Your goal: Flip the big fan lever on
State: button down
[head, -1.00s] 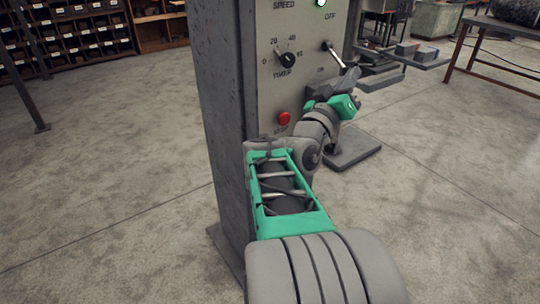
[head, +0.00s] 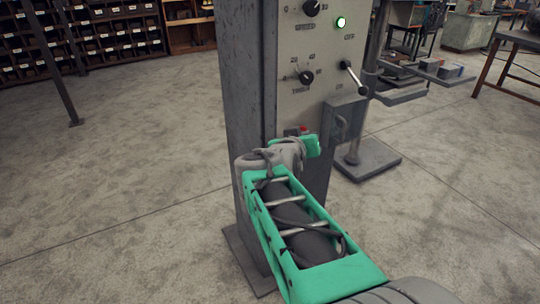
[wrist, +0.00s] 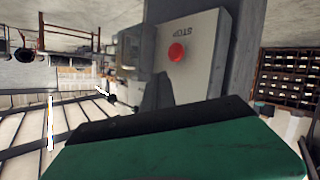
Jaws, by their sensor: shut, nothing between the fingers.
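The lever (head: 354,78) sticks out from the upright control panel in the head view, below the OFF label. Its dark knob points down and to the right, toward the lower label. A small lamp (head: 341,22) above it glows green. The green and black end of my arm fills the bottom of the wrist view, with my gripper (wrist: 170,125) shut and empty. In the head view my green wrist part (head: 313,146) is low by the panel, below and left of the lever and apart from it. My fingertips are hidden there.
A red stop button (wrist: 176,53) sits low on the panel, close to my wrist. A grey box (head: 346,117) is fixed under the lever. Two dial knobs (head: 306,77) are on the panel's left. A grey stand is behind right. Open floor (head: 120,190) lies left.

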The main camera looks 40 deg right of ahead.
jog(key=w+a+f+n+y+p, duration=0.1)
jog(key=a+f+y, duration=0.3)
jog(key=a, duration=0.5)
jog(key=shift+w+a+n, duration=0.25)
jog(key=shift+w+n, duration=0.25)
jog(key=shift+w, duration=0.2)
jog(key=shift+f+y+p, duration=0.1)
jog(key=shift+y+p, duration=0.2)
